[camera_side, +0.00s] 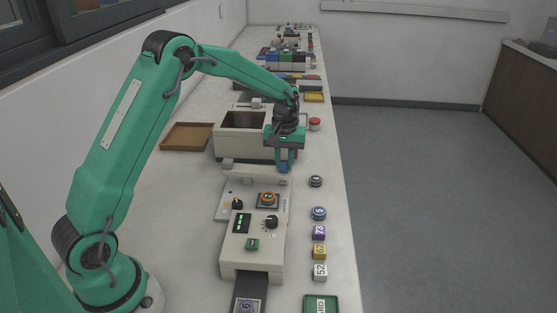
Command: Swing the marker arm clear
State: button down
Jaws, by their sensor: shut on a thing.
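The mounting press (235,258) is a cream machine in the middle of the bench, with a dial, a lit green display and an orange-ringed round piece on its rear plate. Behind that plate a pale bar (255,172) runs across, seemingly the marker arm, with a grey block at its left end. My gripper (284,164) points down at the bar's right end.
A cream open box (228,146) stands close behind the press. A brown tray (187,137) lies to its left. A green tray (321,304) is at front right.

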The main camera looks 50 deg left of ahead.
jog(key=shift+w+a+r+n, duration=0.1)
jog(key=shift+w+a+n, duration=0.2)
jog(key=shift+w+n, duration=0.1)
jog(key=c, duration=1.3)
grip_release()
notch_tip(320, 180, up, 8)
jog(key=shift+f, duration=0.25)
jog(key=shift+s+r, duration=0.1)
